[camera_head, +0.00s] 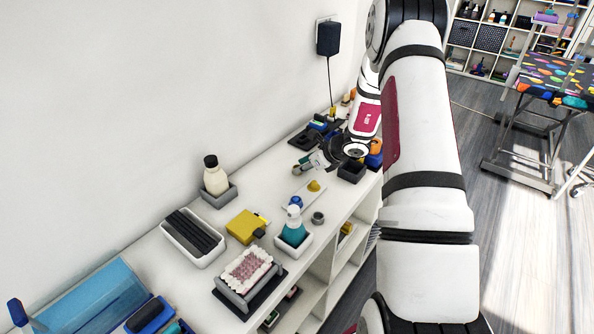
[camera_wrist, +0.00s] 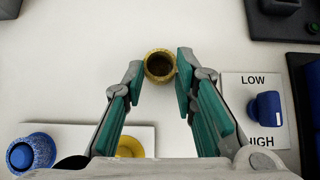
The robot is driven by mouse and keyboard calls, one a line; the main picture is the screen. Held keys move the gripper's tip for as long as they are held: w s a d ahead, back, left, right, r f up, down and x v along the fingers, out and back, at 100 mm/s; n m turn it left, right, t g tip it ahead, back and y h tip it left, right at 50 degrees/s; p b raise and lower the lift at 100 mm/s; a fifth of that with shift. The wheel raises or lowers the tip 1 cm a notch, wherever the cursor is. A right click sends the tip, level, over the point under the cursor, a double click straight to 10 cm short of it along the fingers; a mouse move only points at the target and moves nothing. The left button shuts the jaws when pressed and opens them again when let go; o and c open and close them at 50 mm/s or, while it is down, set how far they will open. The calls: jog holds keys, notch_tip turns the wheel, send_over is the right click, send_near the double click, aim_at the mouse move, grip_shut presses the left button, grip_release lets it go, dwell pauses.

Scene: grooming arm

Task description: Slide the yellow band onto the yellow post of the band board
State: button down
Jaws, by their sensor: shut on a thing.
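My gripper (camera_wrist: 160,70) is shut on the yellow band (camera_wrist: 159,66), a small ring whose dark hollow faces the wrist camera. The white band board (camera_wrist: 142,131) is at the lower left of the wrist view, behind the band and partly hidden by my gripper's body. Its yellow post (camera_wrist: 130,147) shows only in part. In the head view the board (camera_head: 318,194) lies on the counter with the yellow post (camera_head: 314,186) near its far end.
A blue piece (camera_wrist: 32,152) is at the board's left end. A white LOW/HIGH card (camera_wrist: 240,100) bearing a blue knob-like piece (camera_wrist: 266,105) lies to the right.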

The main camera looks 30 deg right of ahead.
jog(key=shift+r+p, duration=1.55)
jog(key=shift+r, duration=1.2)
